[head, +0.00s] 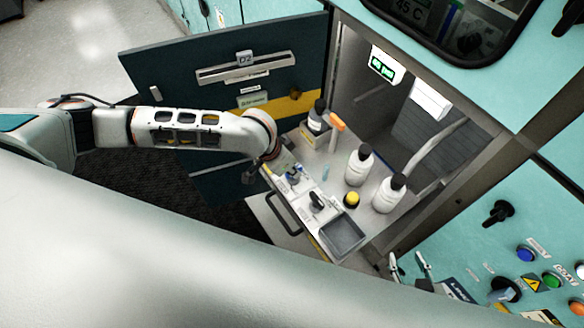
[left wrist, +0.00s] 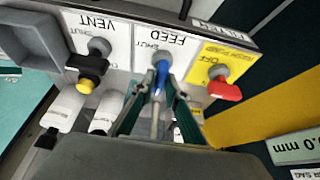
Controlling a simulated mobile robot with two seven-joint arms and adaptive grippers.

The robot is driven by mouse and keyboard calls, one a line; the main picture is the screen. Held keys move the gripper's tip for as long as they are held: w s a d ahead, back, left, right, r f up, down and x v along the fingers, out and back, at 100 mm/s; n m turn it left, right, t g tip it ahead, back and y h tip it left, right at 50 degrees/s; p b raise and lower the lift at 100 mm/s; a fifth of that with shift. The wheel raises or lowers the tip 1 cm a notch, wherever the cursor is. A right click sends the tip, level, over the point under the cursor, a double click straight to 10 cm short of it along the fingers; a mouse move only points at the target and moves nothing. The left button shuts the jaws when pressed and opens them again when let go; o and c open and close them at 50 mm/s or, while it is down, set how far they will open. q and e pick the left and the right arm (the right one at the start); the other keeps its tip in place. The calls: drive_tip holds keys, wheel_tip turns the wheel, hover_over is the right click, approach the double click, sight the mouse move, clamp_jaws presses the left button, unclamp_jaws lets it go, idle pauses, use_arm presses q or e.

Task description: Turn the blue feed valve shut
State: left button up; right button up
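The blue feed valve (left wrist: 161,76) has a blue lever on a grey stem under the label FEED, upside down in the left wrist view. My left gripper (left wrist: 156,86) has its two dark green fingers apart, one on each side of the lever. Whether either finger touches it is unclear. In the head view, my left arm reaches over the valve panel (head: 304,207), and the left gripper is mostly hidden behind its own wrist. My right gripper (head: 409,264) shows at the bottom, fingers apart and empty.
Beside the feed valve are a black-handled vent valve (left wrist: 91,66) and a red-handled valve (left wrist: 223,88). White bottles (head: 359,166) and an orange-topped tool (head: 337,127) stand behind the panel. An open dark cabinet door (head: 180,75) is at the left, and a teal control panel (head: 470,235) at the right.

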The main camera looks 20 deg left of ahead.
use_arm(q)
clamp_jaws()
drive_tip(key=shift+m, duration=0.3)
drive_tip(key=m+h, duration=0.1)
drive_tip(key=m, duration=0.1)
drive_tip(key=shift+w+m+g, duration=0.1)
drive_tip(key=shift+m+g, duration=0.3)
drive_tip(key=m, duration=0.2)
drive_tip(key=m+g, duration=0.1)
drive_tip(key=m, duration=0.1)
drive_tip(key=shift+w+a+m+g+h, duration=0.1)
drive_tip(key=shift+w+m+g+h, duration=0.05)
drive_tip(key=shift+m+g+h, duration=0.15)
drive_tip(key=m+g, duration=0.2)
drive_tip(key=m, duration=0.3)
drive_tip(key=shift+w+r, duration=0.1)
drive_tip(key=shift+w+m+g+y, duration=0.15)
drive_tip(key=shift+m+g, duration=0.3)
drive_tip(key=shift+m, duration=0.75)
drive_tip(key=shift+s+m+g+y, duration=0.1)
drive_tip(key=shift+m+g+y, duration=0.25)
drive_tip(key=shift+m, duration=0.85)
use_arm(e)
drive_tip(key=shift+a, duration=0.25)
drive_tip(key=shift+d, duration=0.1)
use_arm(q)
drive_tip(key=o, duration=0.7)
unclamp_jaws()
use_arm(e)
drive_tip(key=shift+d, duration=0.1)
